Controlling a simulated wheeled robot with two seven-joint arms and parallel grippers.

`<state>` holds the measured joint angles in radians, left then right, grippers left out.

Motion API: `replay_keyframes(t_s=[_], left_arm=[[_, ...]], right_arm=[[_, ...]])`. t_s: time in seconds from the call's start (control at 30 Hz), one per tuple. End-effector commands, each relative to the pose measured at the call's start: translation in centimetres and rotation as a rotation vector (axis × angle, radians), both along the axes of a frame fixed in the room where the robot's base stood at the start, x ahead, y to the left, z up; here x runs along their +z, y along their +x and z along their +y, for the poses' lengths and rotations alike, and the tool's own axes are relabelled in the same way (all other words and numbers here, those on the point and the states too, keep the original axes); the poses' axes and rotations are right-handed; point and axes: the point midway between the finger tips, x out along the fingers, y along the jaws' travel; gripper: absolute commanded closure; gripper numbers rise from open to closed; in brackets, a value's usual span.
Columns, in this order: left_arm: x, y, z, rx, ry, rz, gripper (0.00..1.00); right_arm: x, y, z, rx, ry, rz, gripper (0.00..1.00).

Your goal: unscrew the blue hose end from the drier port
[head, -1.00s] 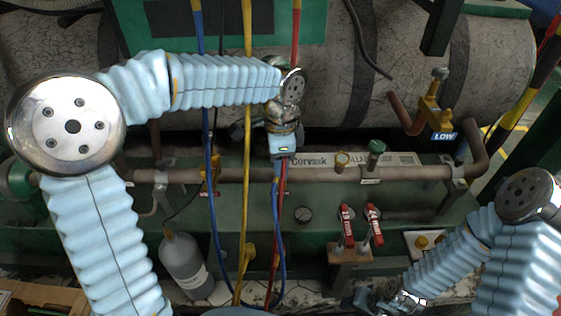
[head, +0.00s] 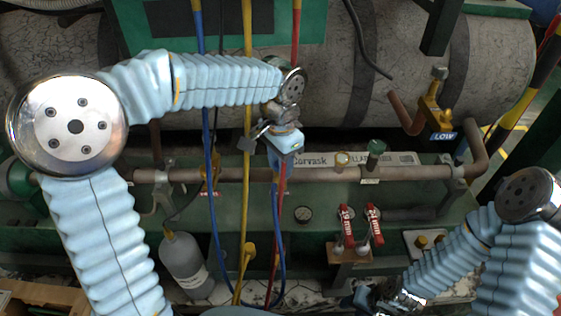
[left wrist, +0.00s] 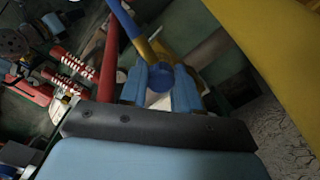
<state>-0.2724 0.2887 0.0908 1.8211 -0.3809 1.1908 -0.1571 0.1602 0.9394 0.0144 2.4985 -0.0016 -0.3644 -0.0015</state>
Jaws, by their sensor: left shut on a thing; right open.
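My left gripper (head: 283,165) is at the horizontal copper pipe, in the middle of the head view. In the left wrist view its two blue fingers (left wrist: 160,88) are shut on the round blue hose end (left wrist: 158,76). The blue hose (head: 277,215) loops up from below to this gripper; it also shows in the left wrist view (left wrist: 124,18). The drier port is hidden behind the gripper and hose end, so I cannot tell how far the thread is engaged. My right gripper (head: 392,298) is open and empty at the bottom right, away from the hose.
Yellow (head: 246,150) and red (head: 282,195) hoses hang close to the left gripper. A grey bottle (head: 186,265) stands at lower left. A large tank (head: 320,80) lies behind.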

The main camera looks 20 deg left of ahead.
Motion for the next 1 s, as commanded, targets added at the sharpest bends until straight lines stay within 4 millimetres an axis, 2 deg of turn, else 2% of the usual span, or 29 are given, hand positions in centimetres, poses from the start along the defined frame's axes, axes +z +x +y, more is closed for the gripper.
replay_keyframes(t_s=[0.27,1.0], left_arm=[[0.4,0.0,0.0,-0.007,-0.001,-0.002,0.98],[4.8,0.1,0.0,-0.008,-0.001,-0.003,0.98]], right_arm=[[0.4,0.0,0.0,0.0,0.0,0.0,0.57],[4.2,0.0,0.0,0.0,0.0,0.0,0.57]])
